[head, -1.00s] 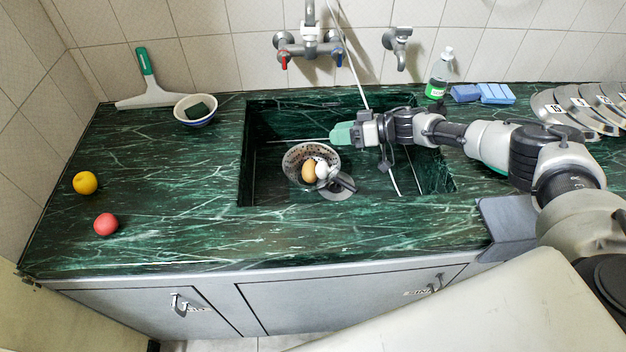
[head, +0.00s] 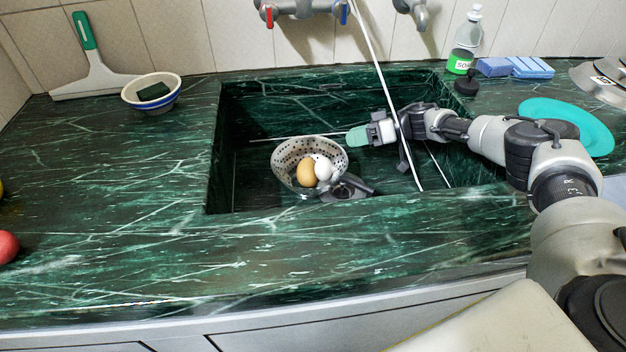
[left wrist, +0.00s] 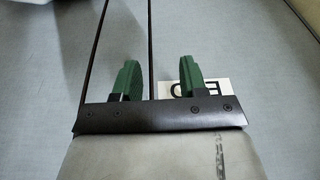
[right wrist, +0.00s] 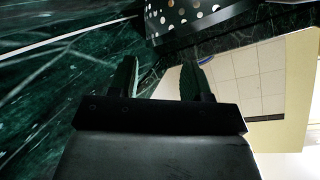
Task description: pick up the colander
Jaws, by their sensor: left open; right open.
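The colander (head: 289,157) is a grey perforated bowl in the sink, with a brown egg (head: 306,171) and a white egg (head: 323,169) in it. My right gripper (head: 357,136) is over the sink, just right of the colander and apart from it. In the right wrist view the colander's perforated wall (right wrist: 178,14) shows at the top, beyond the open, empty fingers (right wrist: 160,80). My left gripper (left wrist: 158,80) is open and empty in front of a grey cabinet face, and the head view does not show it.
A bowl with a sponge (head: 152,104), a squeegee (head: 88,72) and a soap bottle (head: 465,45) stand at the back. The left counter is mostly clear.

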